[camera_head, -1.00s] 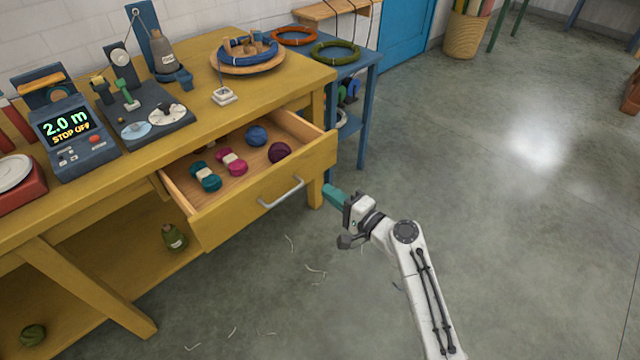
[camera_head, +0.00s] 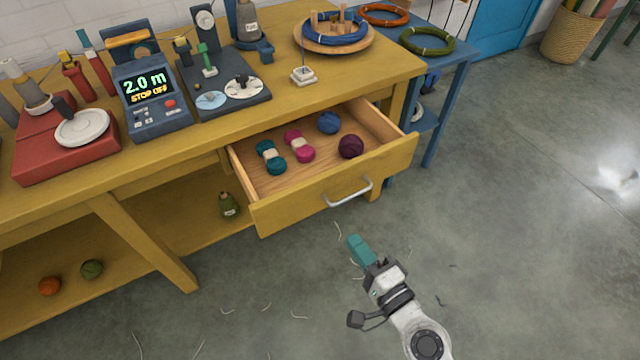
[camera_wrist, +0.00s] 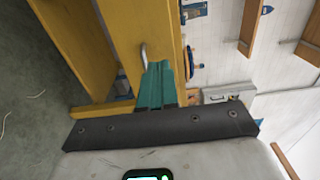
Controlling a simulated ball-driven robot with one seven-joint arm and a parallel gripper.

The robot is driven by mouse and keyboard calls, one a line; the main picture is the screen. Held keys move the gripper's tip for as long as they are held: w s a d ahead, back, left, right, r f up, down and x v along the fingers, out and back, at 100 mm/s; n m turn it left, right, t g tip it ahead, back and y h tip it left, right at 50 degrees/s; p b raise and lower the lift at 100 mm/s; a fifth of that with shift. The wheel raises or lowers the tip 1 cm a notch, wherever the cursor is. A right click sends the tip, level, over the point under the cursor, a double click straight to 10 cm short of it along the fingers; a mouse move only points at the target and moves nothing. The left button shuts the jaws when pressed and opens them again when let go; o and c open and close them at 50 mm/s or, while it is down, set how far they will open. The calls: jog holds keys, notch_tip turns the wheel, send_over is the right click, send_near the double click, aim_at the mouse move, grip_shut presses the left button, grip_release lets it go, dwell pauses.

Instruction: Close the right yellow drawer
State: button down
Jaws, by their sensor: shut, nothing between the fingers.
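The right yellow drawer (camera_head: 290,206) is pulled out from under the yellow workbench. Its silver bar handle (camera_head: 349,193) is on the front panel. Inside lie a teal skein (camera_head: 270,157), a pink skein (camera_head: 299,146), a blue ball (camera_head: 329,123) and a dark purple ball (camera_head: 351,147). My gripper (camera_head: 358,247), with teal fingers, is shut and empty. It is in front of the drawer, below the handle in the head view. In the wrist view the teal fingers (camera_wrist: 156,85) point toward the yellow front, with the handle (camera_wrist: 144,56) just beyond the tips. I see no contact.
The bench top holds a digital meter (camera_head: 151,97), a red scale (camera_head: 66,140) and a wooden tray (camera_head: 334,45) of blue cord. A blue side table (camera_head: 459,62) stands to the right. The grey floor is open at right, with scattered thread scraps.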

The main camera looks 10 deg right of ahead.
aim_at(316, 188)
jog(key=p+x, duration=0.2)
jog(key=x, duration=1.2)
jog(key=shift+a+p, duration=0.1)
jog(key=shift+p, duration=0.25)
jog(key=shift+w, duration=0.1)
